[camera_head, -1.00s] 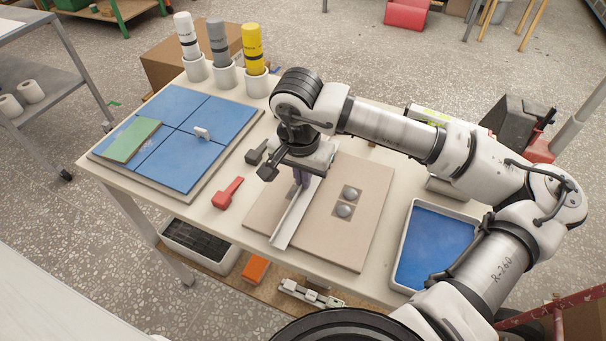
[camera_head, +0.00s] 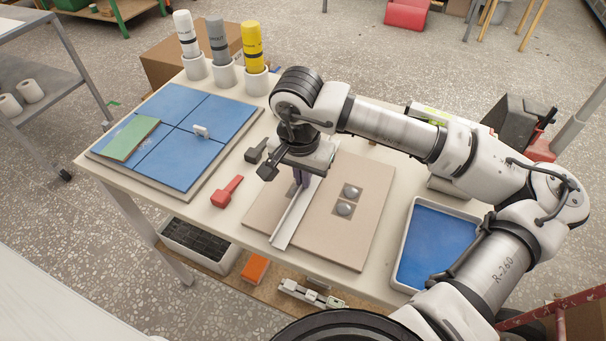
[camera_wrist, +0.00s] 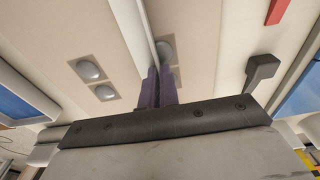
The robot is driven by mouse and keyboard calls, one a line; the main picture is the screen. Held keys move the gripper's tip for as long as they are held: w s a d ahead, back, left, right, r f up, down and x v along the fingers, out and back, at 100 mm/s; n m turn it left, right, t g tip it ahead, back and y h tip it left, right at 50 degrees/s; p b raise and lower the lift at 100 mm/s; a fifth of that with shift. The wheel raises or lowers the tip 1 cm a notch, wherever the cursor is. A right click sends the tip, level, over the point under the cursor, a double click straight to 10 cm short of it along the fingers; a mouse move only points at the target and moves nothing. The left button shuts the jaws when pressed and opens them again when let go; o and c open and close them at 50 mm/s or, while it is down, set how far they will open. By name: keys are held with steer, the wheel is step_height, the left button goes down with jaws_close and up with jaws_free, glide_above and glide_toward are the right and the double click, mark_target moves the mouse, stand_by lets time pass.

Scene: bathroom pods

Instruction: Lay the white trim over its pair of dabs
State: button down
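The white trim (camera_head: 293,218) is a long thin strip held on edge at the left part of the beige board (camera_head: 350,248). My gripper (camera_head: 302,178) is shut on it near its far end; the fingers also show in the wrist view (camera_wrist: 159,88). One pair of grey dabs (camera_head: 347,200) is uncovered to the right of the trim. In the wrist view another dab (camera_wrist: 166,50) shows right beside the trim, partly hidden by it, and its partner is mostly hidden by the fingers. I cannot tell whether the trim touches the board.
A red tool (camera_head: 227,193) and a dark tool (camera_head: 256,152) lie left of the board. Blue tiles (camera_head: 180,150) fill the table's left side, with capped tubes (camera_head: 253,50) behind. A blue-lined tray (camera_head: 435,245) is at the right.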

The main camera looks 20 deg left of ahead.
steer(key=shift+f, duration=0.15)
steer(key=c, duration=2.1)
jaws_free()
steer(key=o, duration=0.8)
steer(key=shift+o, duration=0.2)
steer(key=shift+r+p, duration=1.15)
steer(key=shift+r, duration=1.9)
